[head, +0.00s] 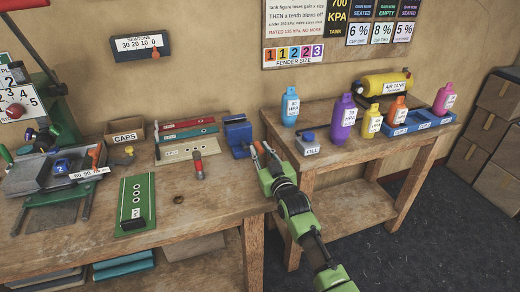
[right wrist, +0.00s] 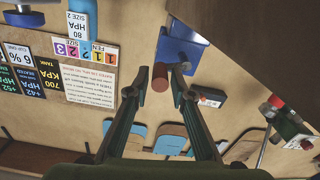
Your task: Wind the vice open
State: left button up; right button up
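The blue vice (head: 238,134) sits at the right end of the left bench. It also shows in the right wrist view (right wrist: 183,47). A reddish-brown cylinder (right wrist: 160,77), which looks like the vice's handle grip, points toward the right wrist camera. My right gripper (head: 265,157) is just right of the vice. In the right wrist view its two fingers (right wrist: 157,77) are apart, one on each side of the cylinder. Gaps show beside the cylinder, so it does not look clamped. My left gripper is not in view.
A red-handled tool (head: 198,165) and a green board (head: 136,204) lie on the left bench. The right bench carries coloured bottles (head: 345,117), a yellow air tank (head: 386,84) and a blue tray (head: 420,122). A gap separates the two benches. Boxes (head: 495,110) stand far right.

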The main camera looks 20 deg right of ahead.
jog(key=shift+w, duration=0.55)
grip_shut()
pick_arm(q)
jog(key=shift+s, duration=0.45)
pick_arm(e)
jog(key=shift+r, duration=0.1)
jog(key=n, duration=0.1)
jog(key=n+p, duration=0.1)
jog(key=shift+a+r+n, duration=0.25)
jog(key=shift+r+n, duration=0.05)
jog(key=shift+r, duration=0.1)
jog(key=n, duration=0.2)
jog(key=shift+s+a+r+n, duration=0.1)
jog(key=shift+a+r+n, duration=0.2)
jog(key=shift+a, duration=0.05)
jog(key=n, duration=0.2)
jog(key=a+n, duration=0.1)
jog(key=shift+r, duration=0.25)
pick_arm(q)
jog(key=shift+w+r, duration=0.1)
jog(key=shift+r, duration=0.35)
pick_arm(e)
jog(key=shift+a+r+n, duration=0.1)
jog(key=shift+a+n, duration=0.2)
jog(key=shift+n, duration=0.6)
jog(key=shift+a+r+n, duration=0.1)
jog(key=shift+a+n, duration=0.15)
jog(key=shift+n, duration=0.65)
